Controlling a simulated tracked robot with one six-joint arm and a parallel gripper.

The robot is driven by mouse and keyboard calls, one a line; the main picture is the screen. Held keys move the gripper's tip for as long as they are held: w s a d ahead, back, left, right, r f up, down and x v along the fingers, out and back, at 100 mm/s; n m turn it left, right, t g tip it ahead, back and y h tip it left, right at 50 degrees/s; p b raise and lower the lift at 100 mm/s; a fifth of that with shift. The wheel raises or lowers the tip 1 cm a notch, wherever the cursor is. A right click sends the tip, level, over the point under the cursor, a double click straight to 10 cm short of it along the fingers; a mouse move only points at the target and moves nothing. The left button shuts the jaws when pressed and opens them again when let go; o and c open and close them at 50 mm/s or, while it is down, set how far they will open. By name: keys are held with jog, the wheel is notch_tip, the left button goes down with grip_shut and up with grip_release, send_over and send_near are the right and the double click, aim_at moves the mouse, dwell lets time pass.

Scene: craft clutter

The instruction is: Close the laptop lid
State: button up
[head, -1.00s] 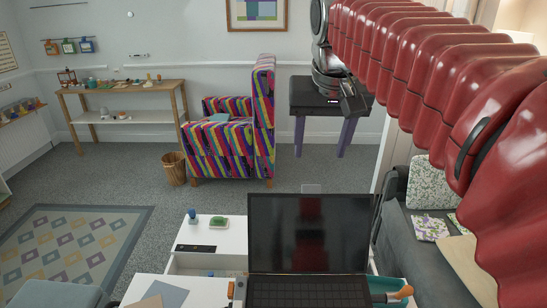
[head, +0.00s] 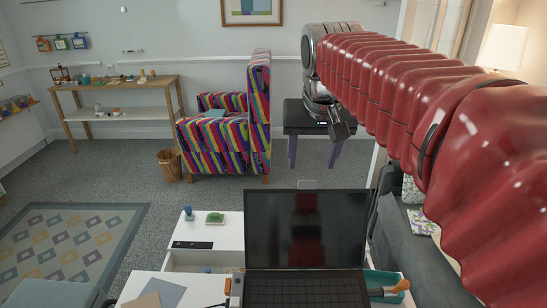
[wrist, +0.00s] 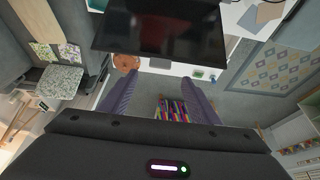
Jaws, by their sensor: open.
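The black laptop (head: 305,230) is open on the white desk in the head view, its screen standing up and facing me and its keyboard (head: 305,291) at the bottom edge. Its dark lid fills the upper middle of the wrist view (wrist: 165,28). My gripper (head: 312,166), a dark block with two purple fingers, hangs beyond and above the lid's top edge. The fingers also show spread apart in the wrist view (wrist: 158,88), with nothing between them. They appear apart from the lid; the exact distance is hard to tell.
The white desk (head: 225,233) holds a green item (head: 214,218), a blue item (head: 188,213) and papers left of the laptop. An orange-tipped tool (head: 395,287) lies in a teal tray at right. A striped armchair (head: 215,140) stands farther back. A grey sofa is at right.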

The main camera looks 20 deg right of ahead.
aim_at(309, 181)
jog(key=x, duration=0.7)
jog(key=shift+w+f, duration=0.2)
jog(key=shift+f, duration=0.15)
jog(key=shift+c, duration=0.2)
grip_shut()
jog(key=shift+s+d+r, duration=0.1)
jog(key=shift+s, duration=0.1)
